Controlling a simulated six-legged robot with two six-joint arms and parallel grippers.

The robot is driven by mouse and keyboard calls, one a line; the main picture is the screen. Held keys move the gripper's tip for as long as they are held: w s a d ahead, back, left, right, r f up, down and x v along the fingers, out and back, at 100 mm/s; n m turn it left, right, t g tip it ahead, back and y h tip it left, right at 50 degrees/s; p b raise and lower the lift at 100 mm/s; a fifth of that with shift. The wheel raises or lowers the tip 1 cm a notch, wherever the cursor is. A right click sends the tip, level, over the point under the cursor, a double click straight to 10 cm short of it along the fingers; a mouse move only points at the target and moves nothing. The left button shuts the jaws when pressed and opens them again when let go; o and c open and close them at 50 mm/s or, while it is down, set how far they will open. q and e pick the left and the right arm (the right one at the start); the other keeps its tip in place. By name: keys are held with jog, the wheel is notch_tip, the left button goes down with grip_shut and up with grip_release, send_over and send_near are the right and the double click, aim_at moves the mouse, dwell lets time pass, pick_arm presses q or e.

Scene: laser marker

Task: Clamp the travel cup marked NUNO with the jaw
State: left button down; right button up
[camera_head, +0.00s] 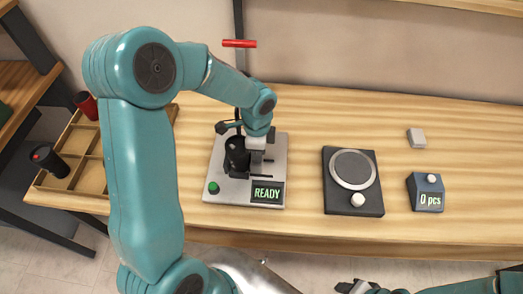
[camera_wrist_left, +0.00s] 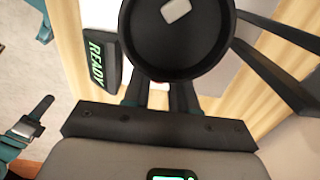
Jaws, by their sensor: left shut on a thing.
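A black travel cup (camera_head: 236,157) stands upright on the grey base plate (camera_head: 217,170) of the laser marker, whose screen (camera_head: 267,193) reads READY. My left gripper (camera_head: 256,150) is low over the plate, at the cup's right side, and is shut on the cup. In the left wrist view the round top of the cup (camera_wrist_left: 180,60) is in front of the left gripper (camera_wrist_left: 160,96), with a small pale patch on it. No name on the cup can be read. The jaw is largely hidden behind my gripper. My right gripper (camera_head: 360,287) shows only partly at the bottom edge.
A wooden divided tray (camera_head: 92,178) at the left holds a dark cup (camera_head: 50,160) and a red cup (camera_head: 87,105). A black pad with a round plate (camera_head: 352,168), a counter (camera_head: 427,192) reading 0 pcs and a small pale block (camera_head: 416,138) stand at the right.

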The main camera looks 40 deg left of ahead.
pick_arm(q)
jog(key=c, duration=0.9)
grip_release()
jog(key=shift+r, duration=0.1)
jog(key=shift+w+r, duration=0.1)
jog(key=shift+r, duration=0.05)
notch_tip(320, 180, up, 16)
jog(key=shift+r, duration=0.1)
jog(key=shift+d, duration=0.1)
